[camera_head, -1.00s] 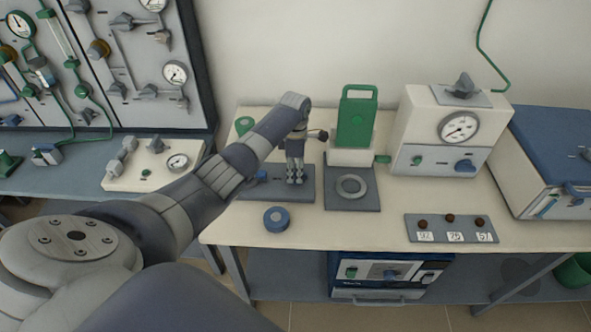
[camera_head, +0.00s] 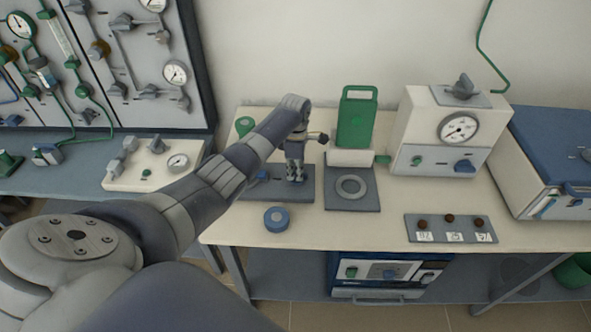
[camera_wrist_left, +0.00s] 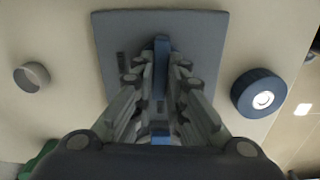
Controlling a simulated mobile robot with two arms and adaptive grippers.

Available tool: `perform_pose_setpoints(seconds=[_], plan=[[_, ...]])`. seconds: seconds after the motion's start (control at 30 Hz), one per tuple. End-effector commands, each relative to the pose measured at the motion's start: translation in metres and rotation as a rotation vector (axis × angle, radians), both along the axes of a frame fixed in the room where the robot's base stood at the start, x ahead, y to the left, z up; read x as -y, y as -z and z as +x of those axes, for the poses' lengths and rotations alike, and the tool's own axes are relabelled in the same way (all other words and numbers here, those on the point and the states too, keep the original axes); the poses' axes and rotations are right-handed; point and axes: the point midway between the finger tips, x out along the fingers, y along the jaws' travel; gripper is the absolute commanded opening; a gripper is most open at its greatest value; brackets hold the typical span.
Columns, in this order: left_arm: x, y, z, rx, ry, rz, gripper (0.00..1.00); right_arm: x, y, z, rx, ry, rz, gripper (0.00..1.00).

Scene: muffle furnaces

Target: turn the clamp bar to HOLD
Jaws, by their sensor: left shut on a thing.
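The clamp bar (camera_wrist_left: 161,45) is a blue bar on a grey base plate (camera_wrist_left: 115,25), which lies on the bench. In the left wrist view the bar runs lengthwise between the fingers and shows beyond their tips. My left gripper (camera_wrist_left: 160,75) points down over the plate and is shut on the bar. In the head view the left gripper (camera_head: 296,177) stands at the plate (camera_head: 305,192) and hides most of the bar. Small dark marks on the plate are too blurred to read. My right gripper is out of view.
A blue-topped round knob (camera_head: 277,219) lies in front of the plate. To the right are a grey plate with a ring (camera_head: 351,187), a green upright holder (camera_head: 356,122), a gauge box (camera_head: 445,135) and a three-knob panel (camera_head: 450,228). The front bench strip is mostly clear.

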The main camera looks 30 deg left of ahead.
Motion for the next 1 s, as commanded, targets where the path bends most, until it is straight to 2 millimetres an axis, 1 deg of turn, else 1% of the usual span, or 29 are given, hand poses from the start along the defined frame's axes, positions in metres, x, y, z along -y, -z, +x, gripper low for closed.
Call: perform_pose_setpoints(seconds=[0.17,0.4,1.0], plan=[[0.0,-0.003,0.001,0.0,0.118,-0.001,0.0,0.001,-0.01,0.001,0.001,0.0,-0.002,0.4],[0.0,-0.003,0.002,0.0,0.338,-0.003,0.0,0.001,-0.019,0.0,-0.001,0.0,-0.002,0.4],[0.0,-0.002,0.006,0.003,0.907,-0.002,0.0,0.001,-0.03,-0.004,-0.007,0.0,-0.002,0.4]])
